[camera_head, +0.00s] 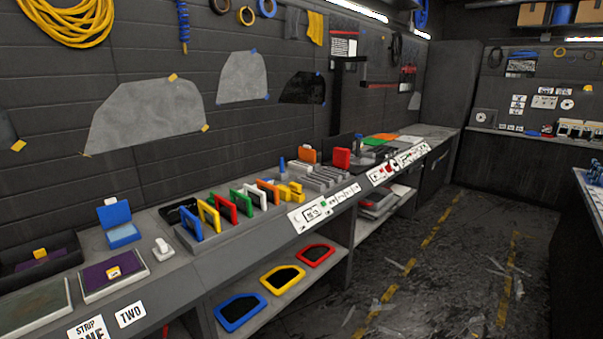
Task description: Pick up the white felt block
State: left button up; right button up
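A small white object (162,249), which looks like the white felt block, sits on the grey workbench (190,287). It stands between the purple-topped tray and the rack of coloured frames. It is small in the view, and its felt surface cannot be made out. Neither of my grippers shows in the head view.
A tray with a purple sheet (99,283) lies left of the white object. An open blue box (119,224) stands behind it. A rack with coloured upright frames (224,209) is to its right. Bare bench lies in front. The floor (440,270) has scattered scraps.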

aim_at(163, 251)
jog(key=u, duration=1.3)
